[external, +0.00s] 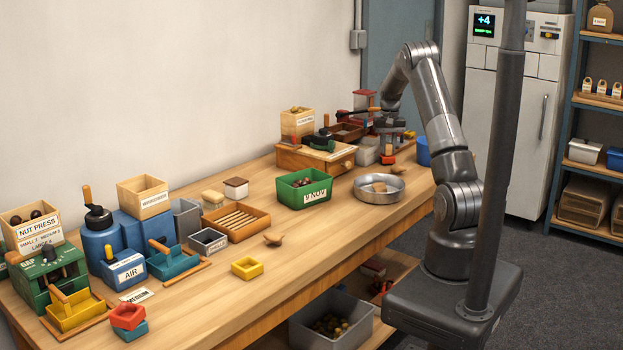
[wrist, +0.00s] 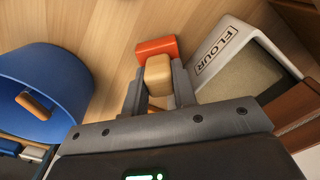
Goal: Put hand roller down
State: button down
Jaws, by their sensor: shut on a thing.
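In the wrist view my gripper (wrist: 159,88) is shut on a tan, rounded wooden piece (wrist: 158,70), which I take to be part of the hand roller. An orange-red block-like piece (wrist: 157,46) lies just beyond it; I cannot tell whether the two are joined. In the external view my gripper (external: 389,142) points down over the far end of the workbench (external: 330,222). A small red piece (external: 388,160) shows below it at the bench top. The fingers hide the rest of the held thing, and I cannot tell whether it touches the wood.
A blue bucket (wrist: 40,70) stands left of my gripper in the wrist view. A bin labelled FLOUR (wrist: 222,48) is close on the right. In the external view a round metal pan (external: 380,196) and a green box (external: 305,205) stand nearer on the bench.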

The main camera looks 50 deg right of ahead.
jog(key=shift+s+a+f, duration=0.1)
jog(key=shift+f, duration=0.3)
jog(key=c, duration=1.2)
grip_release()
jog(key=shift+o, duration=0.2)
jog(key=shift+r, duration=0.1)
notch_tip(320, 180, up, 13)
jog(key=shift+r, duration=0.15)
jog(key=s+a+r+n+t, duration=0.15)
jog(key=a+r, duration=0.25)
jog(key=a, duration=0.5)
jog(key=s+a+r+n, duration=0.15)
jog(key=a+r, duration=0.25)
jog(key=a, duration=0.5)
jog(key=s+a+r+n+t, duration=0.1)
jog(key=s+a+r, duration=0.2)
jog(key=a, duration=0.7)
jog(key=s+a+f+n+t, duration=0.1)
jog(key=s+a+f+n, duration=0.1)
jog(key=s+a, duration=0.6)
jog(key=s+a+f+n+t, duration=0.2)
jog(key=s+a+n, duration=0.1)
jog(key=s+a, duration=0.6)
jog(key=shift+s+f, duration=0.2)
jog(key=shift+f, duration=0.2)
